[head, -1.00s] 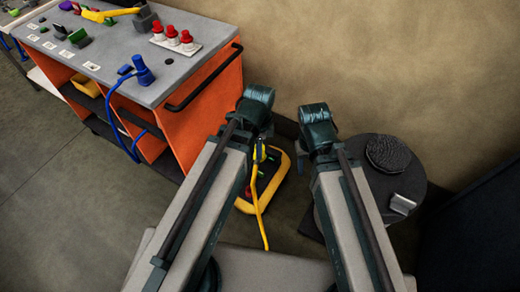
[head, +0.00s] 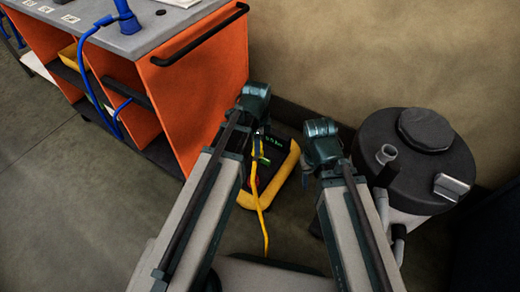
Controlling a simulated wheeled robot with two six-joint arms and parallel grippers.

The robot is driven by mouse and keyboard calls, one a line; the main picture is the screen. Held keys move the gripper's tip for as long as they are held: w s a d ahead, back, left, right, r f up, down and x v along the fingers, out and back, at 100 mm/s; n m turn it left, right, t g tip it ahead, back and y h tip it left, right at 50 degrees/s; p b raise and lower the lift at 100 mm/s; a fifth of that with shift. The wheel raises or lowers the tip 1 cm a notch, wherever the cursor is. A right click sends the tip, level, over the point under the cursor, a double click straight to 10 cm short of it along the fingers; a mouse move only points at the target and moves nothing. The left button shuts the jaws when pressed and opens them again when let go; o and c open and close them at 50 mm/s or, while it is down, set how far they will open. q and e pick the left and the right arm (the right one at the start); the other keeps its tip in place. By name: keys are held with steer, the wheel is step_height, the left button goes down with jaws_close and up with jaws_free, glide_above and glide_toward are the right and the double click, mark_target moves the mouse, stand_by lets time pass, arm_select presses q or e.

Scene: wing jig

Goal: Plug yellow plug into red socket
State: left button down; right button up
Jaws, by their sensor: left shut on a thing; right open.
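My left gripper (head: 260,128) is in the middle of the head view, beside the right side of the orange bench. A yellow cable (head: 254,190) hangs down from beside it to my base. The gripper is shut; the yellow plug in it is mostly hidden by the wrist. My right gripper (head: 306,166) is open and empty, a little to the right.
An orange workbench (head: 205,85) with a grey top and black handle stands at left, a blue plug (head: 126,18) on it. A yellow-rimmed floor box (head: 285,170) lies beneath my grippers. A dark-lidded drum (head: 380,130) stands close at right, by the wall.

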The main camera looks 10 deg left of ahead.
arm_select(q)
steer(key=w+a+f+b, duration=0.1)
steer(key=w+f+b, duration=0.1)
steer(key=f+b, duration=0.3)
steer(key=w+a+f+b, duration=0.2)
steer(key=f+b, duration=0.4)
steer(key=f, duration=0.2)
steer(key=shift+f+n+b, duration=0.2)
steer(key=shift+n+b, duration=0.1)
steer(key=shift+f, duration=0.1)
step_height(320, 180, down, 7)
steer(key=b, duration=0.7)
steer(key=shift+f+b, duration=0.25)
steer(key=shift+b, duration=0.1)
steer(key=shift+f+b, duration=0.35)
steer(key=shift+f+b, duration=1.2)
stand_by(0.5)
steer(key=shift+c, duration=1.9)
jaws_free()
